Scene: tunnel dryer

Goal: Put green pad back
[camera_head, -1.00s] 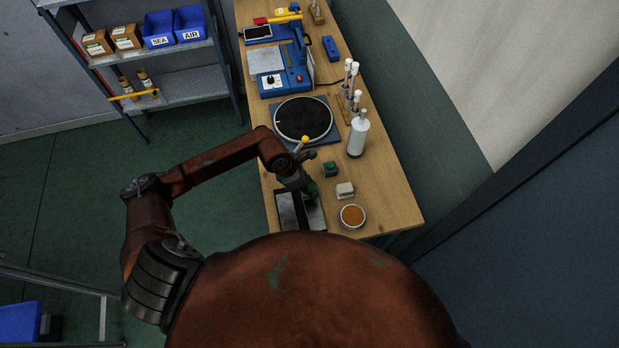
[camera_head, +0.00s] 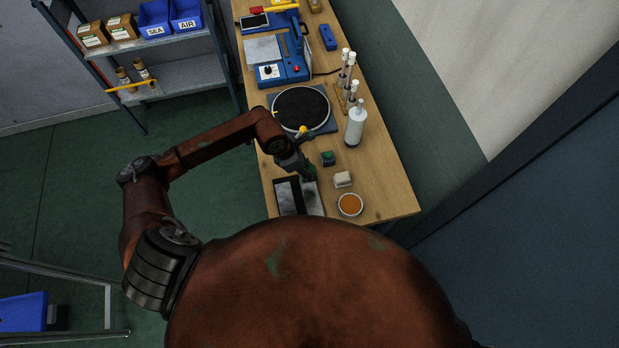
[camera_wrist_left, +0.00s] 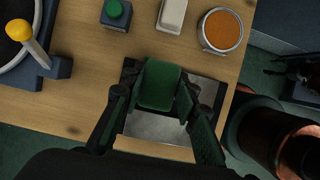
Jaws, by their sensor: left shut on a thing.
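My left gripper (camera_wrist_left: 160,108) is shut on the green pad (camera_wrist_left: 158,84), a rounded dark green block that shows between its fingers in the left wrist view. In the head view this gripper (camera_head: 310,177) is over the far right part of a dark tray (camera_head: 285,182) with grey plates, at the near end of the bench. The pad is mostly hidden by the gripper there. I cannot tell whether the pad touches the tray (camera_wrist_left: 128,72). A small dark block with a green top (camera_head: 328,158) stands just beyond the gripper. My right gripper is not in view.
A white block (camera_head: 343,179) and a round dish of orange material (camera_head: 350,204) are right of the tray. A black round plate (camera_head: 300,108) with a yellow-knobbed lever (camera_head: 302,131) lies beyond. A white bottle (camera_head: 355,126) stands at the right. Bare wood (camera_head: 385,190) is at the near right.

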